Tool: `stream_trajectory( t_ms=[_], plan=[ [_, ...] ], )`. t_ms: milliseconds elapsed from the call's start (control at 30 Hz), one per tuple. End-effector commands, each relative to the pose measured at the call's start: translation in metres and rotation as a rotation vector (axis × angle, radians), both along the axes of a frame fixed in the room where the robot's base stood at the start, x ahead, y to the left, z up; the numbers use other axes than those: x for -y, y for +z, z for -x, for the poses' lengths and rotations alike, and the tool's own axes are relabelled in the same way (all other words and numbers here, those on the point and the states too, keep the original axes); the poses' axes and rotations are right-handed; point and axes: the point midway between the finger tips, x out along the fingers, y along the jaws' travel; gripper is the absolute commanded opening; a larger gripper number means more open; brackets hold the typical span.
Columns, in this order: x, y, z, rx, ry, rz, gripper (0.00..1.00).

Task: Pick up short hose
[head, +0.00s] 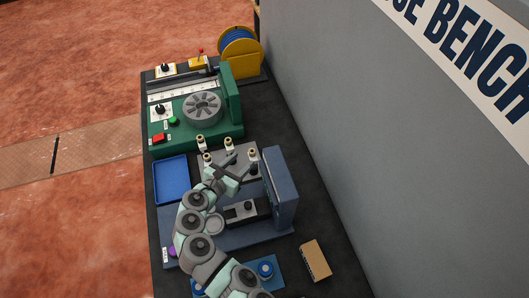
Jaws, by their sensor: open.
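I cannot make out a separate short hose in the head view. Blue hose (238,46) is wound on a yellow reel (246,66) at the far end of the bench. My gripper (240,163) is open over the grey plate (211,155) that carries several pale fittings with dark tops. I see nothing between its fingers. The fingers and wrist hide part of the plate and of the blue fixture below. I cannot tell how high the gripper is above the plate.
A green machine (235,98) with a round slotted disc stands beyond the plate. A blue tray (170,181) at left looks empty. A blue upright panel (281,188) rises right of the gripper. A cardboard-coloured box (315,260) lies near right. A grey wall (370,150) bounds the right side.

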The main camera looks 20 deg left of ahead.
Motion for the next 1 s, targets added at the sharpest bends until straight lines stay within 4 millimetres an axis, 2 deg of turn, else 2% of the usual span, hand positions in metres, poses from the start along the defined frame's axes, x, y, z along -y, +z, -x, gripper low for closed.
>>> stream_trajectory(
  t_ms=[133, 500, 767, 1000],
  plan=[
    [0.003, 0.000, -0.005, -0.001, -0.009, 0.019, 0.47],
    [0.012, -0.017, -0.045, 0.000, -0.009, 0.016, 0.47],
    [0.013, -0.021, -0.055, 0.000, -0.007, 0.014, 0.47],
    [0.019, -0.031, -0.079, 0.000, -0.010, 0.014, 0.47]
  ],
)
